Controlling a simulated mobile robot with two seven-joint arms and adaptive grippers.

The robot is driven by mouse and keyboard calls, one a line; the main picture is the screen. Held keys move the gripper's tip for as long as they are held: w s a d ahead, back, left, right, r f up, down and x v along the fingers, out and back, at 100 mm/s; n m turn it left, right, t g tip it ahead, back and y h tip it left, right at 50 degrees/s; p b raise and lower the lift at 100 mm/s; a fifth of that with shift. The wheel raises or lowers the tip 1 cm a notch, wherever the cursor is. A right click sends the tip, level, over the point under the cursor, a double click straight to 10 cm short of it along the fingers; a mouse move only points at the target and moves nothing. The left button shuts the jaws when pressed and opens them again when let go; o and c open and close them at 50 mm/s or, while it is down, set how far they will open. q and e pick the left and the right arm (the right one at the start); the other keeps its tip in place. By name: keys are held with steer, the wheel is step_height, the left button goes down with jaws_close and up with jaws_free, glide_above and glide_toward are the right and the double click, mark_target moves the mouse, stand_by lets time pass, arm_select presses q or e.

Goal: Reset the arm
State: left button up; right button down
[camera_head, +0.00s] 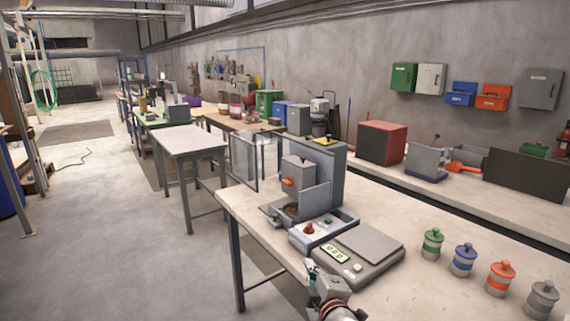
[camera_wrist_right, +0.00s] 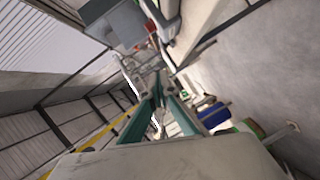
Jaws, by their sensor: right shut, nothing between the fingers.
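My right gripper (camera_head: 318,274) shows at the bottom middle of the head view, in front of the table's near edge and close to the scale. In the right wrist view its fingers (camera_wrist_right: 158,108) come together, shut with nothing between them. The wrist view is tilted, with wall and roof structure around the fingers. My left gripper is not in either view.
A grey pellet press (camera_head: 303,185) with a control box (camera_head: 322,229) stands on the table (camera_head: 400,293). A scale (camera_head: 362,255) is beside it. Green (camera_head: 432,243), blue (camera_head: 463,260), orange (camera_head: 501,279) and grey (camera_head: 541,300) jars line the right. Floor at left is mostly clear.

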steer(key=s+d+f+m+g, duration=0.1)
steer(key=s+d+f+m, duration=0.2)
steer(key=s+f, duration=0.5)
steer(key=s+d+f+m+g, duration=0.25)
steer(key=s+f, duration=0.35)
steer(key=f, duration=0.3)
steer(key=s+d+f+m, duration=0.3)
steer(key=s+d+f, duration=0.1)
steer(key=s, duration=0.6)
steer(key=s+d+f+m+g+h, duration=0.1)
steer(key=s+d+f+m, duration=0.2)
steer(key=s, duration=0.7)
step_height(320, 180, down, 4)
steer(key=shift+d+m, duration=0.35)
steer(key=shift+d, duration=0.6)
